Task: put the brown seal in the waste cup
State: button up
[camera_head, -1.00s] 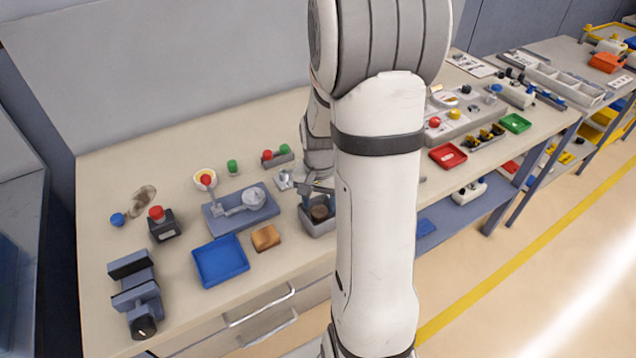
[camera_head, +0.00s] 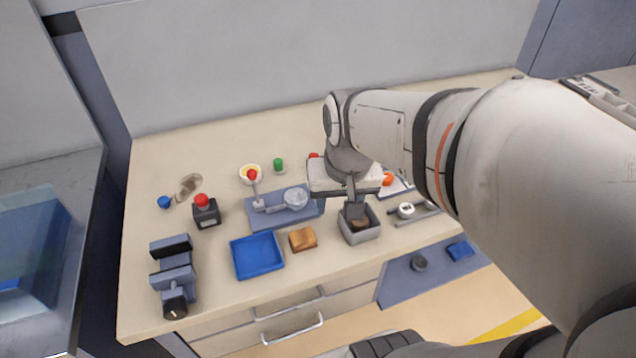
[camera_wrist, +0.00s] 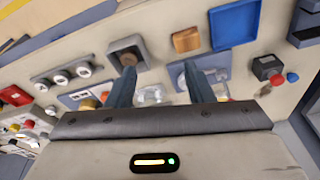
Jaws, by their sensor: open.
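A grey square open cup (camera_head: 360,237), which looks like the waste cup, stands near the bench's front edge. A brown thing (camera_head: 360,223), likely the seal, shows inside it, partly hidden by my gripper. In the wrist view the cup (camera_wrist: 113,48) is beyond the left fingertip, with the brown thing (camera_wrist: 131,60) in it. My gripper (camera_head: 354,212) points down at the cup in the head view. In the wrist view its two fingers (camera_wrist: 158,72) are apart, with nothing held between them. Whether a finger touches the cup cannot be told.
A tan block (camera_head: 303,239) and a blue tray (camera_head: 257,256) lie left of the cup. A blue-grey plate with a metal fixture (camera_head: 290,200) lies behind them. A red-topped box (camera_head: 206,212) and a vise (camera_head: 174,275) stand farther left. Bare bench shows at the front left.

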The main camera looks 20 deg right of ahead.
jog(key=s+a, duration=0.1)
jog(key=s+n, duration=0.1)
jog(key=s+a+r+n, duration=0.1)
jog(key=s, duration=0.1)
jog(key=shift+a+t, duration=0.35)
jog(key=shift+t, duration=0.05)
jog(key=shift+w, duration=0.1)
